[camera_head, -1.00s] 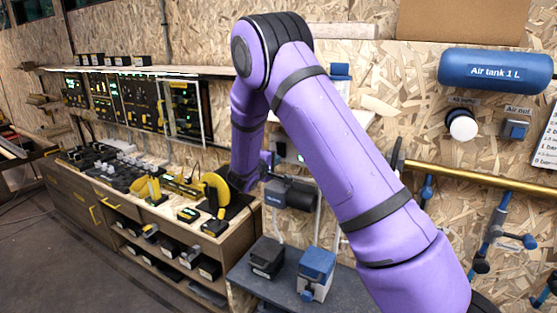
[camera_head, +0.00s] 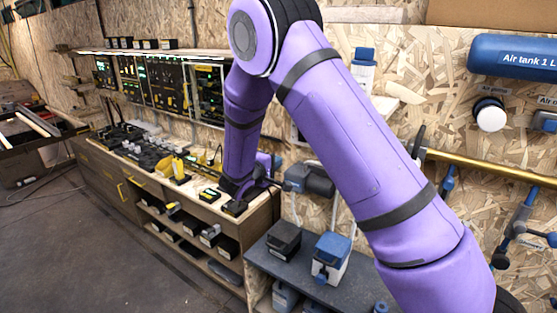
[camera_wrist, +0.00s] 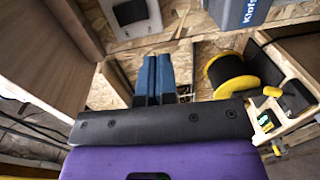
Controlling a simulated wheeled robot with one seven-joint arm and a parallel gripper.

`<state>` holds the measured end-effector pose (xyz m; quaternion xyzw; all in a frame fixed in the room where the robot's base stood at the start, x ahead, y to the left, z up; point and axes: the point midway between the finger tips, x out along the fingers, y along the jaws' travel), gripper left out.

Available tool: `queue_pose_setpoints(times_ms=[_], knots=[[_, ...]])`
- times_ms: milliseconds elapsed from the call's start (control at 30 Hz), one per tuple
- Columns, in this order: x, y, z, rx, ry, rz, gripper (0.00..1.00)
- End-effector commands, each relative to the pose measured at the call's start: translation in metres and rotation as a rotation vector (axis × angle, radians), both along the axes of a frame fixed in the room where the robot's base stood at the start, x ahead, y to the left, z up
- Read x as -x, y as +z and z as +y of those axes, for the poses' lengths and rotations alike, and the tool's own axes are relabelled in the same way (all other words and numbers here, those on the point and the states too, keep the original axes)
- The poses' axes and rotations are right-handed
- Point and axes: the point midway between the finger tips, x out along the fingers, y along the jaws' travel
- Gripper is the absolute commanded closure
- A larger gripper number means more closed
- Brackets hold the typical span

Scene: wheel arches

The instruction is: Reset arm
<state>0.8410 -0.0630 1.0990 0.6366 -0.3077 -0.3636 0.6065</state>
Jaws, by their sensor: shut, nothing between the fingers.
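My arm is purple and bent at the elbow, and it fills the middle of the head view. Its lower end hangs over the right end of the workbench. My gripper shows in the wrist view, where its two blue fingers (camera_wrist: 158,76) lie side by side, shut and empty. A yellow spool with dark winding (camera_wrist: 235,73) is just right of the fingers, apart from them. In the head view the fingers are not clear beside the dark wrist.
The workbench (camera_head: 150,195) runs along the chipboard wall with tools on it. A grey side shelf (camera_head: 290,265) holds a black box (camera_head: 284,238) and a blue-and-white box (camera_head: 331,257). A brass pipe (camera_head: 490,168) and a blue air tank (camera_head: 510,56) are on the right. Open floor lies left.

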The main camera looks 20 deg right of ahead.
Motion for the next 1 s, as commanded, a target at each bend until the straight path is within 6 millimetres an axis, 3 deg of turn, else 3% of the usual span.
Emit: queue_pose_setpoints(times_ms=[400, 567, 767, 1000], knots=[[0.0, 0.001, -0.001, -0.001, -0.002, 0.0, 1.0], [0.012, 0.019, -0.012, -0.035, -0.057, 0.009, 1.0], [0.056, 0.068, -0.043, -0.158, -0.214, 0.05, 1.0], [0.122, 0.115, -0.069, -0.36, -0.37, 0.11, 1.0]])
